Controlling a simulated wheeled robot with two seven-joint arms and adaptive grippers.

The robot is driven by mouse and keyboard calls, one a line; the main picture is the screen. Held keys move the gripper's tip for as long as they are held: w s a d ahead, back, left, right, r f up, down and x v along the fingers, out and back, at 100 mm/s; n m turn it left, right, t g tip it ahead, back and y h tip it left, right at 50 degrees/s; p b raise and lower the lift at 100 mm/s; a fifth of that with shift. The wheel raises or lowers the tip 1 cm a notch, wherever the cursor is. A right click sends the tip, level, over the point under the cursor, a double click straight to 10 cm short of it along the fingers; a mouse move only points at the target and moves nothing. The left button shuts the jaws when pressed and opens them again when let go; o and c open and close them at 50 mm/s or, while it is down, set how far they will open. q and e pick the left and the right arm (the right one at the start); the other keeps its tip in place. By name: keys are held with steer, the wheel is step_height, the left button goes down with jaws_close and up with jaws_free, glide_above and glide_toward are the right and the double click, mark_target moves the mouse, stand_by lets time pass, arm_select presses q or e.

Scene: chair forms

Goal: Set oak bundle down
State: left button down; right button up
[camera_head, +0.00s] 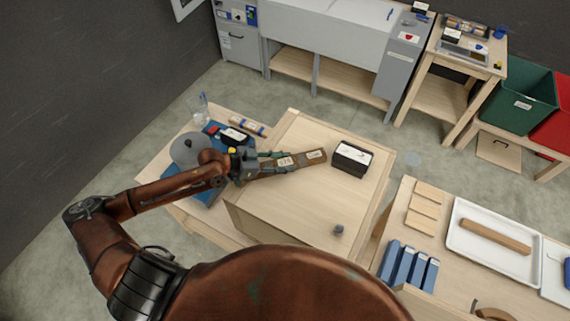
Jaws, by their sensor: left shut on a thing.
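A long brown wooden bundle (312,158) with pale labels on it is in my left gripper (268,162). The gripper is shut on it, and the arm comes in from the left. The bundle points to the right, over the light wooden table (290,205) in the middle. I cannot tell whether the bundle touches the tabletop or is a little above it. The gripper hides part of the bundle's left end. My right gripper is not in view.
A black box with a white top (352,158) stands just right of the bundle. A small dark grey object (338,229) is near the table's front. A white tray (462,228) with a wooden bar is on the right table. The table's middle is clear.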

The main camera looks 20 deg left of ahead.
mark_target(285, 161)
arm_select(q)
steer(key=shift+r, duration=0.1)
steer(key=shift+r, duration=0.35)
step_height(285, 161, up, 2)
steer(key=shift+r, duration=0.15)
steer(key=w+a+r+b, duration=0.2)
steer(key=w+r+b, duration=0.4)
steer(key=w+r, duration=0.3)
steer(key=w, duration=0.4)
steer(key=shift+w+a+r, duration=0.3)
steer(key=shift+w+r, duration=0.05)
steer(key=shift+r, duration=0.05)
